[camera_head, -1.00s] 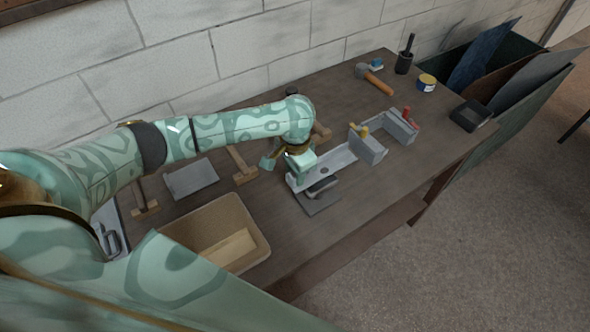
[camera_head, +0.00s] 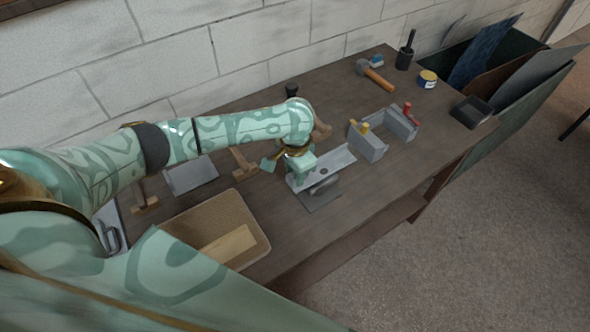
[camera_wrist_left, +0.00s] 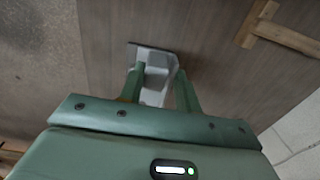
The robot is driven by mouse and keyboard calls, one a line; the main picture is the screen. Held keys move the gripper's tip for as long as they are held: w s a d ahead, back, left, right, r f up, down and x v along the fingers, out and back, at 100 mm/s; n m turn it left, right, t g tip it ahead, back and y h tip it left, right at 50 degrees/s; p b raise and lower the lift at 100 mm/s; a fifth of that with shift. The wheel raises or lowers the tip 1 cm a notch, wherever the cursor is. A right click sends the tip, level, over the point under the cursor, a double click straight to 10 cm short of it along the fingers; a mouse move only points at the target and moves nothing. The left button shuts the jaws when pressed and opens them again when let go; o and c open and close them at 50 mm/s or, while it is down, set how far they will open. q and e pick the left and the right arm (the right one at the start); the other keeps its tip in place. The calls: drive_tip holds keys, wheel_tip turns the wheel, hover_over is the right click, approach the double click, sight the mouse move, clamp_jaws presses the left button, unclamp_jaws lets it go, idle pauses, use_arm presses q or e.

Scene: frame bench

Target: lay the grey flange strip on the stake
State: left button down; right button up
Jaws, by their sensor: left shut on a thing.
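The grey flange strip (camera_head: 338,162) is a light flat piece with a dark round hole, in the middle of the bench in the head view. My left gripper (camera_head: 298,178) is shut on its near left end, from above. The stake (camera_head: 326,187), a grey rounded form on a dark flat plate, is just in front of the strip and partly covered by it. I cannot tell whether strip and stake touch. In the left wrist view the pale strip (camera_wrist_left: 157,75) lies between the two green fingers of my left gripper (camera_wrist_left: 160,85). My right gripper is not in view.
Two grey blocks (camera_head: 372,148) with yellow and red handles stand right of the strip. A tan bin (camera_head: 262,243) is at the front left. A hammer (camera_head: 376,76), a tin (camera_head: 427,79) and a black tray (camera_head: 470,112) lie farther back. The bench's right front is clear.

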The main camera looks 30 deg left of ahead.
use_arm(q)
drive_tip(key=shift+f, duration=0.35)
drive_tip(key=c, duration=0.9)
unclamp_jaws()
wheel_tip(320, 180, up, 16)
drive_tip(key=p, duration=0.4)
drive_tip(key=shift+r, duration=0.1)
drive_tip(key=shift+s, duration=0.1)
